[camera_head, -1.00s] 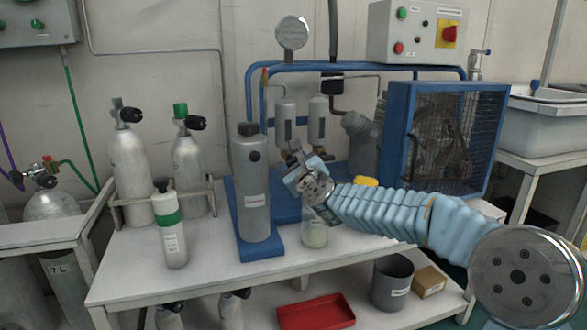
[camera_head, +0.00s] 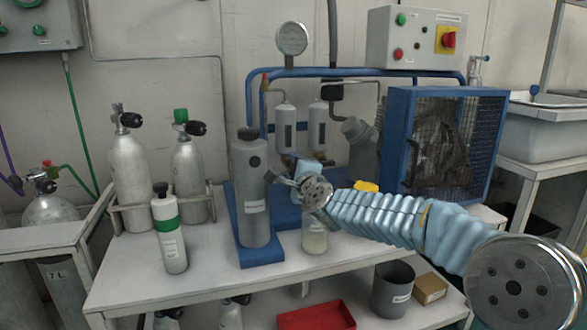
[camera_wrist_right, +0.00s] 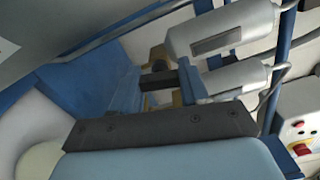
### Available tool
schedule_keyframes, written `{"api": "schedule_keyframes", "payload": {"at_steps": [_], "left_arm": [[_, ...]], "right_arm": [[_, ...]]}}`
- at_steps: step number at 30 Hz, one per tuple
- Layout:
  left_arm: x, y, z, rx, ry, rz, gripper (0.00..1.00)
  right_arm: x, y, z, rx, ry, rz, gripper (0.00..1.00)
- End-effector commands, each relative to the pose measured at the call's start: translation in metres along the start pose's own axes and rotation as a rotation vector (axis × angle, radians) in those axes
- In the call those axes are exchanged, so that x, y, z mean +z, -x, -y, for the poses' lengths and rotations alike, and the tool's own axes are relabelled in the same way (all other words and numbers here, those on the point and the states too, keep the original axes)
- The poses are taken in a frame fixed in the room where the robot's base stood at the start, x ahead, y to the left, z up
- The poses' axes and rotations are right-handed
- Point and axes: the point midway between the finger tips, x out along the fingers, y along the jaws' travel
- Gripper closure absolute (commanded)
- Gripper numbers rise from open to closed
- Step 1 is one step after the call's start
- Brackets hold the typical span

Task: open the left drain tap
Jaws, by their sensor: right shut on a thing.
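Two grey filter canisters hang on the blue-framed compressor panel: the left canister (camera_head: 286,128) and the right canister (camera_head: 318,124). In the right wrist view the left canister (camera_wrist_right: 222,32) is the upper one, with a brass and dark drain tap (camera_wrist_right: 158,76) at its end. My right gripper (camera_head: 284,171) is below the left canister. In the right wrist view its two blue fingers stand either side of the tap's dark lever and are shut on it. In the head view the tap is mostly hidden by the gripper. My left gripper is not in view.
A tall grey cylinder (camera_head: 252,190) stands just left of my right gripper. A clear jar (camera_head: 315,238) stands below it on the white bench (camera_head: 205,275). The caged compressor fan (camera_head: 448,140) is to the right. Several diving cylinders stand at the left.

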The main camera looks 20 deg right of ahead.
Motion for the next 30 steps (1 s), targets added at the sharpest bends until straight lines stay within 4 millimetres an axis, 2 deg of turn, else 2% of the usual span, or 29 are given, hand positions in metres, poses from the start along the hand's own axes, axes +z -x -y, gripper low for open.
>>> {"api": "schedule_keyframes", "payload": {"at_steps": [20,21,25,30], "left_arm": [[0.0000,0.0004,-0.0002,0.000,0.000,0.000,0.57],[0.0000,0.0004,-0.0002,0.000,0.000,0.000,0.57],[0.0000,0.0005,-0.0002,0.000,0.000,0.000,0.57],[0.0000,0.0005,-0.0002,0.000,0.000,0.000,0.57]], "right_arm": [[0.0006,0.0000,-0.0018,0.003,0.062,0.002,0.86],[0.0006,0.0000,-0.0019,0.003,0.062,0.002,0.51],[0.0004,0.0000,-0.0015,0.003,0.062,0.001,0.31],[0.0002,0.0000,-0.0008,0.002,0.062,0.001,0.30]]}}
